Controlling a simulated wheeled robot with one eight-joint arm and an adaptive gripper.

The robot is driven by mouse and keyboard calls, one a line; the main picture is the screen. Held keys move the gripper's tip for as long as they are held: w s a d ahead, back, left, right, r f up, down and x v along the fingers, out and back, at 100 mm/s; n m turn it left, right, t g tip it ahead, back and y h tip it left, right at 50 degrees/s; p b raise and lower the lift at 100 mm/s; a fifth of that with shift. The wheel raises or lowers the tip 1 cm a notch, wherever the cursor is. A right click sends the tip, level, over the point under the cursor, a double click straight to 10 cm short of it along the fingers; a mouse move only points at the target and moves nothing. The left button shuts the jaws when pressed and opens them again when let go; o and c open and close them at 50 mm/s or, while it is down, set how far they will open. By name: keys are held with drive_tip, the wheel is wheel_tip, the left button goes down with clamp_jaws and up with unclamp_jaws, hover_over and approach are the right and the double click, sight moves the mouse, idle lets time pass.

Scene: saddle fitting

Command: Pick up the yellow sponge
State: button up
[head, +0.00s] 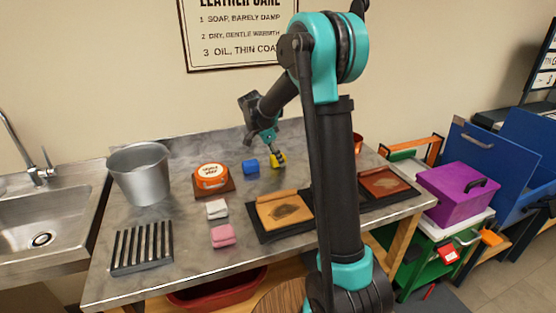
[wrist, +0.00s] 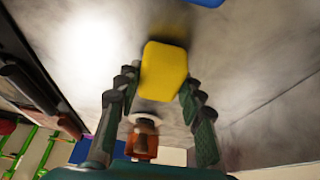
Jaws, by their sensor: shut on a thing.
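The yellow sponge (head: 279,161) is at the back middle of the grey worktop, just right of the blue sponge (head: 250,166). My gripper (head: 273,154) reaches down to it from above. In the wrist view the yellow sponge (wrist: 163,72) sits between my two fingertips, and my gripper (wrist: 156,88) is shut on it. Its outer end sticks out past the fingers. I cannot tell whether it touches the worktop or hangs just above it.
A round orange-and-white tin (head: 212,178) stands left, near a metal bucket (head: 139,174). White (head: 217,210) and pink (head: 223,236) sponges lie in front, beside a slotted rack (head: 142,248). Leather pieces (head: 285,210) lie on dark mats; my arm hides part of the worktop.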

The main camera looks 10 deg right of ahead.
wheel_tip(320, 180, up, 20)
drive_tip(key=shift+f, duration=0.2)
drive_tip(key=o, duration=0.4)
drive_tip(key=shift+c, duration=0.2)
drive_tip(key=c, duration=0.3)
drive_tip(key=shift+c, duration=0.2)
idle(0.7)
